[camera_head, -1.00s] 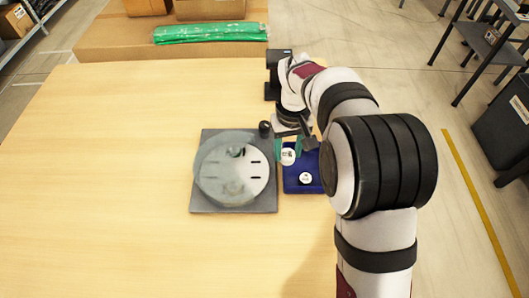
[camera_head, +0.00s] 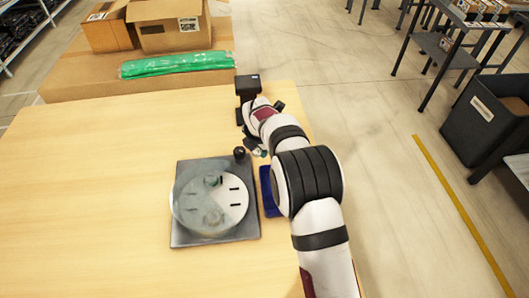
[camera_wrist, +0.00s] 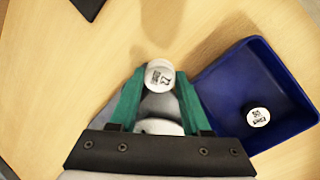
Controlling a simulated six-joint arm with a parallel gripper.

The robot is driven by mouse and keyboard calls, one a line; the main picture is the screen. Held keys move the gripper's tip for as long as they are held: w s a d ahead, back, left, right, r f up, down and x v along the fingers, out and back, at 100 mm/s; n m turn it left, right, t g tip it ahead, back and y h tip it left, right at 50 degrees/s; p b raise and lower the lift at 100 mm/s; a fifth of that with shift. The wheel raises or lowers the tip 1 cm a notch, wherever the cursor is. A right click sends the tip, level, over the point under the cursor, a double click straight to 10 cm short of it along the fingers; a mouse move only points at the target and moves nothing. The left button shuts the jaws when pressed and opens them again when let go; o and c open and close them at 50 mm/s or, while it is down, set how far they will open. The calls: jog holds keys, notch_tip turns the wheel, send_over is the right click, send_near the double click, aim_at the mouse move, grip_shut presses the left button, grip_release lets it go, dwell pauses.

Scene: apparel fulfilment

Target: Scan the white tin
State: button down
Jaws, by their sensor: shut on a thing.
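My gripper (camera_wrist: 158,95) has green fingers and is shut on a white tin (camera_wrist: 159,77) in the wrist view. The tin's round face carries a black printed code and faces the wrist camera. In the head view my gripper (camera_head: 259,151) is just beyond the blue tray (camera_head: 268,193), and my arm mostly hides the tin and part of the tray. A black boxy device (camera_head: 247,87), perhaps the scanner, stands at the table's far edge, beyond my gripper.
A second tin with a white printed top (camera_wrist: 257,116) lies in the blue tray (camera_wrist: 285,85). Left of the tray is a grey square base (camera_head: 190,238) with a clear round cover and white disc. A black knob (camera_head: 239,153) stands at its far corner. The table's left side is clear.

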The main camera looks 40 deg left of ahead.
jog(key=shift+w+a+f+n+y, duration=0.25)
jog(key=shift+a+n+y, duration=0.1)
jog(key=shift+n, duration=0.35)
jog(key=shift+w+a+f, duration=0.7)
jog(key=shift+f, duration=0.3)
jog(key=shift+w+a+f, duration=0.65)
jog(key=shift+a+f, duration=0.05)
jog(key=shift+f, duration=0.25)
jog(key=shift+c, duration=1.4)
grip_release()
jog(key=v, duration=1.5)
jog(key=shift+r, duration=0.4)
